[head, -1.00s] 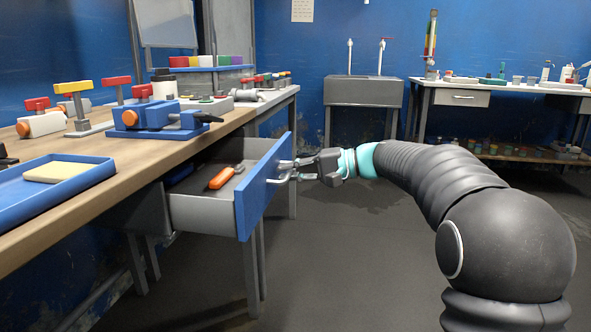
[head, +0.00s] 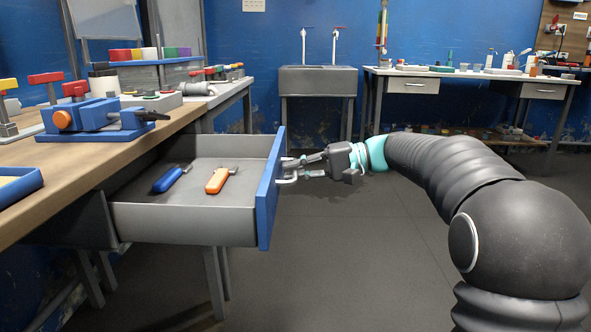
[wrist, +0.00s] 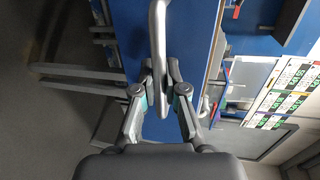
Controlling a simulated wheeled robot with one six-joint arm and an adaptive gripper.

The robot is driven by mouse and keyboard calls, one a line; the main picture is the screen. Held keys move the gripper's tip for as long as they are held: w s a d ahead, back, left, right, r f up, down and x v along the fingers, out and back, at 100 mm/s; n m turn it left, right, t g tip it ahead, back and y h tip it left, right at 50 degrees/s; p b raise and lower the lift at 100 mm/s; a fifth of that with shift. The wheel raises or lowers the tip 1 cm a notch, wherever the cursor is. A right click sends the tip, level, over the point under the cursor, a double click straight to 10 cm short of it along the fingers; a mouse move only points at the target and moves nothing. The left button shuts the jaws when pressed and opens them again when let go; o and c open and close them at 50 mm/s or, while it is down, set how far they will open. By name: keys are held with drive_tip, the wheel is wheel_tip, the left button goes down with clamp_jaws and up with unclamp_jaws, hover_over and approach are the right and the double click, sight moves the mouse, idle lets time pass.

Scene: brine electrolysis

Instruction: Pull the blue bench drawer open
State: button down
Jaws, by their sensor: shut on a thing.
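The blue-fronted bench drawer (head: 268,197) stands well out from the wooden workbench, its grey inside showing. An orange-handled tool (head: 217,180) and a blue-handled tool (head: 168,179) lie in it. The drawer's metal handle (head: 287,180) sticks out from the blue front, and it also shows in the wrist view (wrist: 158,40) as a long bar. My gripper (head: 300,168) is at the handle, its fingers shut on it. In the wrist view my two fingertips (wrist: 159,77) close in from both sides of the bar.
The workbench top (head: 150,150) carries a blue vise (head: 95,116) above the drawer. A sink (head: 318,80) and a second bench (head: 465,74) stand along the back wall. The floor (head: 360,250) right of the drawer is clear.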

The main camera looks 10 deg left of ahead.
drive_tip(key=c, duration=1.2)
unclamp_jaws()
drive_tip(key=v, duration=1.2)
